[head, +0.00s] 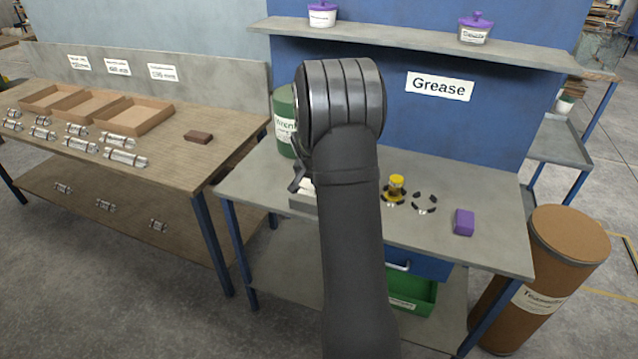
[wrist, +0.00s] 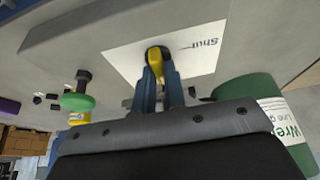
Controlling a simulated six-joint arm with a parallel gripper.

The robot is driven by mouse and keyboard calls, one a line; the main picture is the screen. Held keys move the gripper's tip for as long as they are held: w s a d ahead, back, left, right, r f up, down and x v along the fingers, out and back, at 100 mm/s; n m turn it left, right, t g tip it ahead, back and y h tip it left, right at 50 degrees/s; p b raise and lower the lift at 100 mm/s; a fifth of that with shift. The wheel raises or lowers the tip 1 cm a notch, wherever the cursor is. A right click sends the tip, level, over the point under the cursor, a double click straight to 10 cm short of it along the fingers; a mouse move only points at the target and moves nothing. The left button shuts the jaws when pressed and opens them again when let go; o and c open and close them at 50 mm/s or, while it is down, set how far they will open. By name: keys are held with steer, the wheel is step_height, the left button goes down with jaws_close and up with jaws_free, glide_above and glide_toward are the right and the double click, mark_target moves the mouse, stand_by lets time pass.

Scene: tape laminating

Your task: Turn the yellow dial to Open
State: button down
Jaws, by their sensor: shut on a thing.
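The yellow dial (wrist: 164,66) sits on a white label plate (wrist: 120,62) in the wrist view. Printed on the plate, to the right of the dial, is the word "Shut" (wrist: 202,44) with a short line. No word "Open" shows. My gripper (wrist: 158,62) has its two blue fingers closed on the dial, one on each side. The fingers hide part of the dial, so its exact pointing direction is hard to tell. In the head view my arm hides the dial and the gripper's tips.
A green drum (head: 284,120) stands left of my arm. A yellow-topped fitting (head: 396,183), a ring of dark pieces (head: 424,203) and a purple block (head: 464,222) lie right of it on the grey bench (head: 500,205). A brown barrel (head: 550,270) stands beside the bench.

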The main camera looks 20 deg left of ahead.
steer(key=c, duration=1.5)
jaws_free()
steer(key=v, duration=1.7)
steer(key=shift+r, duration=0.25)
steer(key=shift+f, duration=0.1)
steer(key=x, duration=1.7)
steer(key=shift+f, duration=0.2)
